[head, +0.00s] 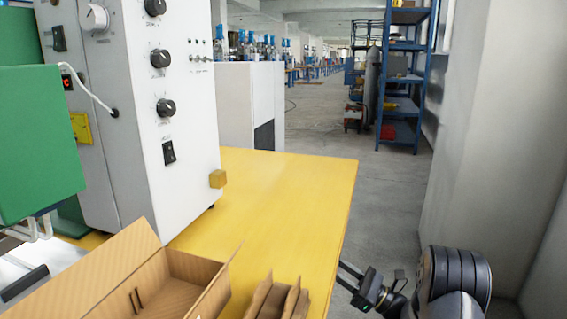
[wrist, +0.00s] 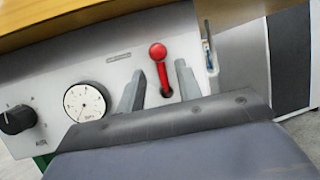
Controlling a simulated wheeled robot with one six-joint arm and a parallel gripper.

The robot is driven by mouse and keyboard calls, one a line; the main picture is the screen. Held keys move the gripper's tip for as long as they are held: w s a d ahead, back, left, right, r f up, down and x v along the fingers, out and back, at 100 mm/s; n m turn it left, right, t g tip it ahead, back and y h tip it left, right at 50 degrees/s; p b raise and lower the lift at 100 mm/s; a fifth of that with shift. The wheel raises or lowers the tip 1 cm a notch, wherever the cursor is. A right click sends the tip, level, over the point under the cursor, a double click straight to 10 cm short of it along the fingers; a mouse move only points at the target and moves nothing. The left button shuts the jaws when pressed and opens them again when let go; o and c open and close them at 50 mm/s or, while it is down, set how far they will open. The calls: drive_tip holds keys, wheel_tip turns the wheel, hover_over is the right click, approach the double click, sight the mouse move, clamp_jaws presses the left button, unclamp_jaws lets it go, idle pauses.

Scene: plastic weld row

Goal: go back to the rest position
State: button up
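My gripper (head: 342,275) is at the lower right of the head view, beside the right edge of the yellow table. In the wrist view my gripper (wrist: 158,78) has its two grey fingers apart, with nothing gripped. A red lever (wrist: 161,70) with a round knob, on a light grey panel (wrist: 120,70), appears between the fingers. The lever points up in that picture and tilts slightly left. I see no finger touching it, but the distance to it is hard to tell.
The yellow table (head: 290,190) carries a white control cabinet (head: 165,110), an open cardboard box (head: 165,285) and cardboard dividers (head: 275,300). A gauge (wrist: 86,102) and a black knob (wrist: 17,119) sit left of the lever. A pale wall (head: 500,140) stands right; the aisle floor (head: 385,180) is clear.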

drive_tip(key=shift+w+a+r+m+t+h+p, duration=0.15)
drive_tip(key=shift+w+m+t+h+p, duration=0.2)
drive_tip(key=shift+m, duration=0.4)
drive_tip(key=shift+w+a+m+t+h+p, duration=0.1)
drive_tip(key=shift+m+t+h+p, duration=0.15)
drive_tip(key=shift+m+p, duration=0.4)
drive_tip(key=shift+w+a+r+m+t+h+p, duration=0.15)
drive_tip(key=shift+m+t+h+p, duration=0.2)
drive_tip(key=shift+m, duration=0.55)
